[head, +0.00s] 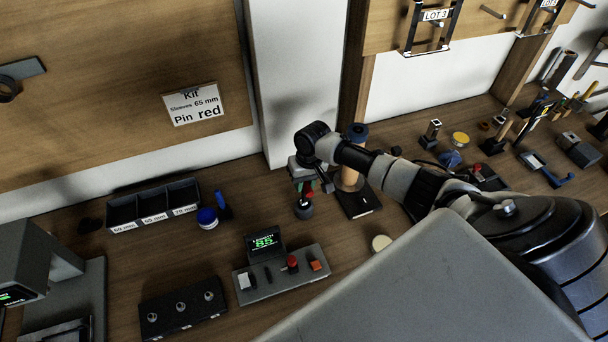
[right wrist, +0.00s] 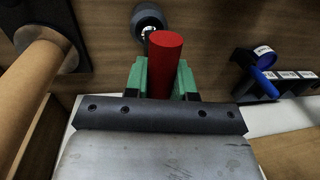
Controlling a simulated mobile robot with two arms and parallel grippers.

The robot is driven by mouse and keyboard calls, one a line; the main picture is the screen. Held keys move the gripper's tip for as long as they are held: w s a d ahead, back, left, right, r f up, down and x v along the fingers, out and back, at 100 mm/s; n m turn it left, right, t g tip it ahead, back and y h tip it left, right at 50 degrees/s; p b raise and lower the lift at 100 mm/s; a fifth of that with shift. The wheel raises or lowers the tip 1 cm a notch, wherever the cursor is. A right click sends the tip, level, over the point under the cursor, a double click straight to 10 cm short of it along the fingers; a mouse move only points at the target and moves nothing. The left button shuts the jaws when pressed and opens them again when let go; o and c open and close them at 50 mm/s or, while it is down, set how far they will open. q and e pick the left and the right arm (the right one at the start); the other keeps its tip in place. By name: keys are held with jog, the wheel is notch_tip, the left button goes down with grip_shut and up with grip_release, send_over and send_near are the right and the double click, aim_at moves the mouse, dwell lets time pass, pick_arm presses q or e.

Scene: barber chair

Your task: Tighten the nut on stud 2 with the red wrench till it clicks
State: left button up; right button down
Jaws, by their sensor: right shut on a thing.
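My right gripper (head: 306,186) is shut on a red cylinder (head: 309,196), held above the bench. In the right wrist view the red cylinder (right wrist: 164,62) sits between the green fingers (right wrist: 161,80) of my right gripper. A dark round piece (head: 304,209) with a pale centre stands just beyond its tip; I cannot tell whether they touch. A black block (head: 183,318) with three round metal studs lies at the front left; the middle stud (head: 180,306) shows no clear nut. I cannot make out a red wrench. My left gripper is not in view.
A tan cylinder on a black base (head: 362,207) stands right of my gripper. Tools crowd the right.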

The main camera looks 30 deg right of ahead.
jog(key=shift+f+b, duration=0.45)
jog(key=shift+f, duration=0.4)
dwell(0.3)
jog(key=c, duration=0.8)
grip_release()
jog(key=shift+c, duration=0.2)
notch_tip(320, 180, up, 11)
jog(key=d+b, duration=0.1)
jog(key=b, duration=0.1)
jog(key=shift+s+d+f, duration=0.15)
jog(key=shift+s+d, duration=0.05)
jog(key=shift+d, duration=0.05)
